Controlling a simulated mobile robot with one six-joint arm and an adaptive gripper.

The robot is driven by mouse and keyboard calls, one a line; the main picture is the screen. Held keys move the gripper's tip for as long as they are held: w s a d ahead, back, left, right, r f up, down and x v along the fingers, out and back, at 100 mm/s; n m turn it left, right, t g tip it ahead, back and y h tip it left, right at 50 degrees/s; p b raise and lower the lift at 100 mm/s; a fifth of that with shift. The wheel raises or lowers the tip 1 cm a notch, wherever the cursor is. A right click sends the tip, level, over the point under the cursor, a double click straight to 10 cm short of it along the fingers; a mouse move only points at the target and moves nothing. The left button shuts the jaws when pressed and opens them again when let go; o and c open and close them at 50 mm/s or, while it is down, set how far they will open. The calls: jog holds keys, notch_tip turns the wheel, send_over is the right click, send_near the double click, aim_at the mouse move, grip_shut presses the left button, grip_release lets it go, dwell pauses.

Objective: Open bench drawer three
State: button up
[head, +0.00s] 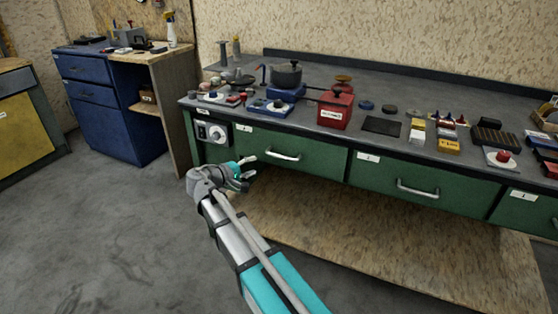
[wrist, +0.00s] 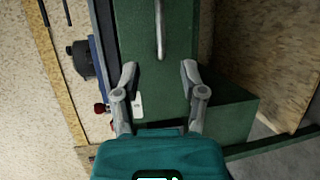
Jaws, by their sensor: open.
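The green bench has a row of drawer fronts with small white labels, whose numbers are too small to read surely. The left drawer (head: 318,161) has a silver bar handle (head: 283,155); the middle drawer (head: 390,181) has a similar handle (head: 417,189). A right drawer (head: 530,210) is cut off by the picture edge. All three look shut. My gripper (head: 250,172) is open and empty, at the lower left of the left drawer. In the wrist view, my gripper (wrist: 158,78) faces a green drawer front (wrist: 178,70), its handle (wrist: 159,30) beyond the fingertips, not between them.
The bench top holds a red box (head: 335,111), a pot (head: 286,76), a black plate (head: 381,126) and small goods. A dial panel (head: 211,133) is left of the drawers. A wooden lower shelf (head: 370,240) lies beneath. A blue cabinet (head: 105,110) stands left; the floor in front is clear.

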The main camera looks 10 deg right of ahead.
aim_at(280, 157)
jog(key=shift+w+d, duration=0.1)
jog(key=shift+d, duration=0.1)
jog(key=b+x, duration=0.2)
jog(key=x, duration=1.1)
jog(key=shift+w+d+f, duration=0.15)
grip_shut()
